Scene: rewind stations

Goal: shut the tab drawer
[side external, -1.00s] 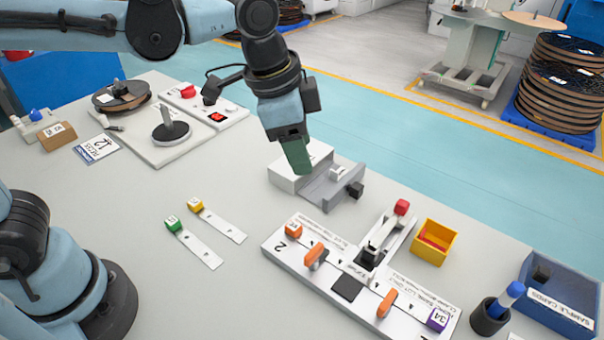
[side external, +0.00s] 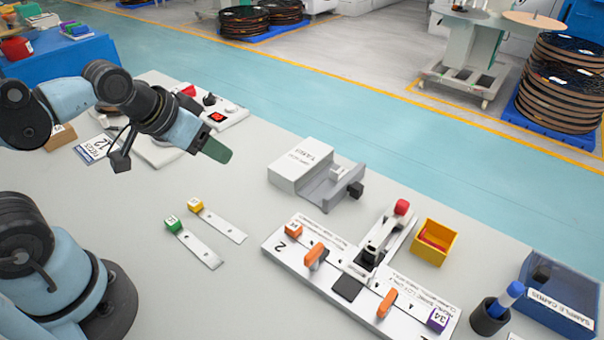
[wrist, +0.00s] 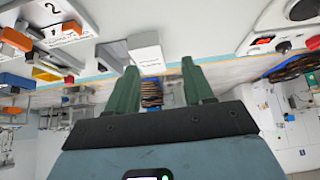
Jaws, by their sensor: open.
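The tab drawer is a grey tray (side external: 328,190) sticking out of the right side of a white box (side external: 300,165) lettered on top. A black knob (side external: 356,190) is on its outer end, and a small pale block (side external: 338,172) sits in it. The box also shows in the wrist view (wrist: 146,52), upside down, beyond my fingers. My gripper (side external: 219,151), with green fingers, is in the air to the left of the box, apart from it. In the wrist view my gripper (wrist: 160,82) is open with nothing held between the fingers.
A white fixture (side external: 345,285) with orange handles and a red-knobbed lever stands in front of the drawer. A yellow bin (side external: 435,243), a dark pen cup (side external: 490,316) and a blue card tray (side external: 560,290) are to the right. Two tagged strips (side external: 205,240) lie at left. Table between is clear.

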